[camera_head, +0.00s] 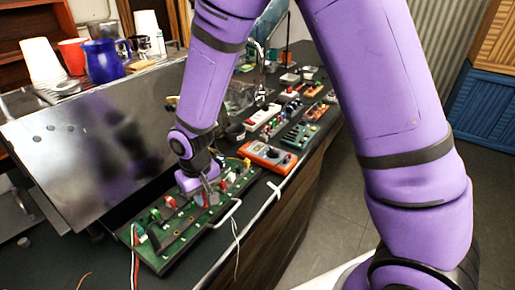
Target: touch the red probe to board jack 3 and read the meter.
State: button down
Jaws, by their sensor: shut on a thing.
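The green board (175,235) lies on the dark counter at lower left, with several coloured parts in a row along it. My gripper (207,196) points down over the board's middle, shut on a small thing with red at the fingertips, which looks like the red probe. The arm and fingers hide most of it, and I cannot tell whether its tip touches a jack. Jack 3 cannot be singled out at this size. An orange boxed device with a dial, likely the meter (268,156), sits just beyond the board's right end; its reading is not legible.
A large shiny panel (95,150) leans behind the board. Cups and a blue pitcher (102,60) stand behind it. Several small devices, including a green one (298,135), fill the counter beyond the meter. A white cable (233,228) hangs over the front edge. Floor at right is clear.

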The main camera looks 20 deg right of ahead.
jog(key=shift+r, duration=0.1)
jog(key=shift+r, duration=2.4)
